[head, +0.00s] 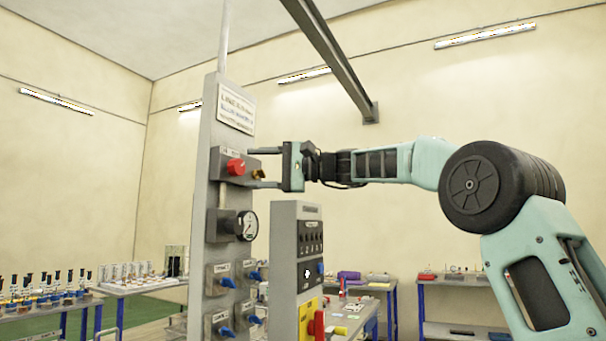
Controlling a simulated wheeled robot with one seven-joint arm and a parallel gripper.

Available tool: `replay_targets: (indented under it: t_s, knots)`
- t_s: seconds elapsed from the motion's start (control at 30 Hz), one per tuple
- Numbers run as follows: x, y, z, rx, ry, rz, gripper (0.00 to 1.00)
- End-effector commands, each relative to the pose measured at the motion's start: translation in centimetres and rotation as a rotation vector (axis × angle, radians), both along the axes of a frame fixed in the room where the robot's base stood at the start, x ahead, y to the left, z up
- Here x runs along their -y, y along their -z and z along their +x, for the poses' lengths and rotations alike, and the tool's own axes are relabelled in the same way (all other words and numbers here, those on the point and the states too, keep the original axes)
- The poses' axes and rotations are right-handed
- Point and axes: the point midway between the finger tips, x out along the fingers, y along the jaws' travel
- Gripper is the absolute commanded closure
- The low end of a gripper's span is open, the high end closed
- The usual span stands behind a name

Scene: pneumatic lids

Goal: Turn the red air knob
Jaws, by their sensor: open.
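The red air knob (236,167) sits on a grey box on the upper front of a tall grey panel (211,140). A small brass-coloured fitting (258,174) is on the same box, just right of the knob. My gripper (265,168) is open, coming in level from the right. Its two fingers point left, one above and one below the brass fitting. The fingertips are close to the box, just right of the red knob; I cannot tell whether they touch anything. The red knob is not between the fingers.
Below the knob are a round gauge (248,225) and several blue-handled valves (227,282). A shorter grey control box (285,250) with a red handle (319,325) stands right of the panel, below my gripper. Benches with bottles (55,290) stand at left. Space above my arm is free.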

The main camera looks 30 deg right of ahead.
Motion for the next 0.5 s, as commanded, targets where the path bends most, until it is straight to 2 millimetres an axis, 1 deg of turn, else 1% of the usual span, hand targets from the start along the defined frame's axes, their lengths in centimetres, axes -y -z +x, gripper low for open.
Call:
replay_targets:
  t_s: [0.03,0.2,0.4,0.5]
  knots:
    - [1.2,0.4,-0.6,0.002,0.006,-0.002,0.42]
    - [4.7,0.5,-2.7,0.002,0.007,-0.002,0.42]
    - [8.5,0.4,-5.1,0.001,0.006,-0.001,0.42]
    - [10.0,0.4,-6.0,0.002,0.005,-0.001,0.42]
